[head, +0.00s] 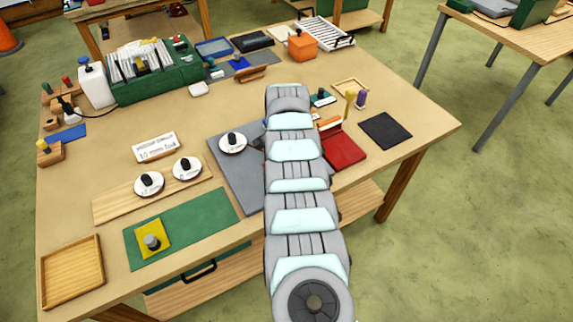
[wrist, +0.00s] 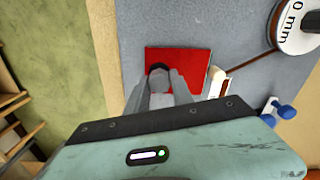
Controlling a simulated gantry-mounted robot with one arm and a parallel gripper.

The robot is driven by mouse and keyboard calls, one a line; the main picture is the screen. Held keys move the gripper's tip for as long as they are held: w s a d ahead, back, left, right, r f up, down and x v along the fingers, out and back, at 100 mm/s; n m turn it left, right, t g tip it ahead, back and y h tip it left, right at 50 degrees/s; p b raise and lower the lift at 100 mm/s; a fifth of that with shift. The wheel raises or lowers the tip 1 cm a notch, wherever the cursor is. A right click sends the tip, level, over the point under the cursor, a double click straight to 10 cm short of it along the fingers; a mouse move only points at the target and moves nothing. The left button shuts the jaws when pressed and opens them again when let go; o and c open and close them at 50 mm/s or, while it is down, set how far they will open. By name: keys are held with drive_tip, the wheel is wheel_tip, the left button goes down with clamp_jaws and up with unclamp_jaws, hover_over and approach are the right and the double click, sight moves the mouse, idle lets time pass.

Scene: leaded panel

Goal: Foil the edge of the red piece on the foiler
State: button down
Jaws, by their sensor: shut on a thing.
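In the wrist view a flat red square piece (wrist: 190,58) is over the grey foiler board (wrist: 232,24). My gripper (wrist: 160,84) is shut on the dark knob (wrist: 158,68) of this piece. A white roller (wrist: 216,74) stands close beside the piece's right edge; I cannot tell whether they touch. A thin brown strip (wrist: 245,64) runs from the white spool (wrist: 300,20) toward the roller. In the head view my arm hides the gripper and the red piece; the foiler board (head: 228,176) and its spool (head: 233,143) show left of the arm.
Blue knobs (wrist: 284,112) stand right of the roller. Two spools (head: 149,184) (head: 187,168) sit on a wooden board. A red block (head: 343,150) and black mat (head: 385,131) lie right of my arm.

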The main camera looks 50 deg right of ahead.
drive_tip(key=shift+w+a+p, duration=0.3)
drive_tip(key=shift+a+p, duration=0.6)
drive_tip(key=shift+p, duration=0.45)
drive_tip(key=shift+w+a+p, duration=0.25)
drive_tip(key=shift+a+p, duration=0.65)
drive_tip(key=shift+p, duration=0.45)
drive_tip(key=shift+s+d+f+b, duration=0.1)
drive_tip(key=shift+s+d+b, duration=0.15)
drive_tip(key=shift+d+b, duration=1.1)
drive_tip(key=shift+s+d+b, duration=0.25)
drive_tip(key=shift+d+b, duration=0.1)
drive_tip(key=shift+b, duration=1.9)
drive_tip(key=shift+s+d+b, duration=0.2)
drive_tip(key=shift+d+b, duration=0.4)
drive_tip(key=shift+b, duration=1.3)
drive_tip(key=shift+s+d+b, duration=0.2)
drive_tip(key=shift+d+b, duration=0.4)
drive_tip(key=shift+b, duration=1.25)
